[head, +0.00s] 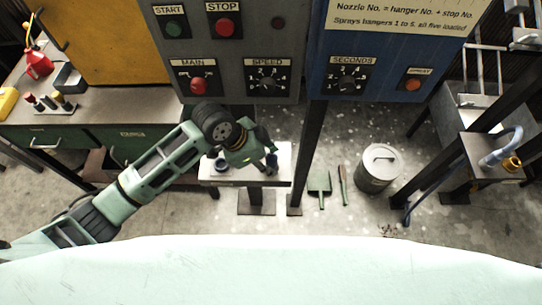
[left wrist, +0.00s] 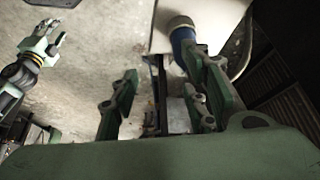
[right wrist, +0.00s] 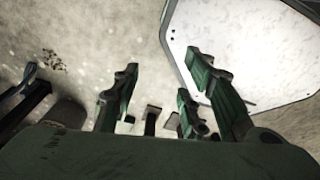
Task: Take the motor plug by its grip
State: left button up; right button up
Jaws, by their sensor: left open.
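In the head view a dark blue piece (head: 220,165) shows on the small white shelf (head: 245,178), partly hidden by my gripper. My left gripper (head: 252,156) is over this shelf. Its fingers are apart in the left wrist view (left wrist: 160,75), with the blue piece beside the right-hand finger, not clearly between them. The plug's grip cannot be made out. My right gripper (right wrist: 163,70) is open and empty.
A grey control panel (head: 240,50) and a blue panel (head: 370,75) stand just behind the shelf. A dark post (head: 308,150) rises beside it. A workbench (head: 110,100) is at left.

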aim_at(268, 157)
pick_arm(q)
jog(key=w+a+r+m, duration=0.1)
jog(key=w+a+m, duration=0.1)
jog(key=w, duration=0.2)
jog(key=shift+g+y, duration=0.3)
jog(key=shift+g, duration=0.1)
jog(key=x, duration=0.2)
jog(key=p+x, duration=0.1)
jog(key=x, duration=0.3)
jog(key=shift+s+d+f+p, duration=0.15)
jog(key=shift+s+p, duration=0.15)
jog(key=shift+p, duration=0.1)
jog(key=shift+d+f, duration=0.2)
jog(key=shift+f, duration=0.3)
jog(key=shift+c, duration=0.5)
jog(key=c, duration=0.9)
jog(key=shift+r, duration=0.1)
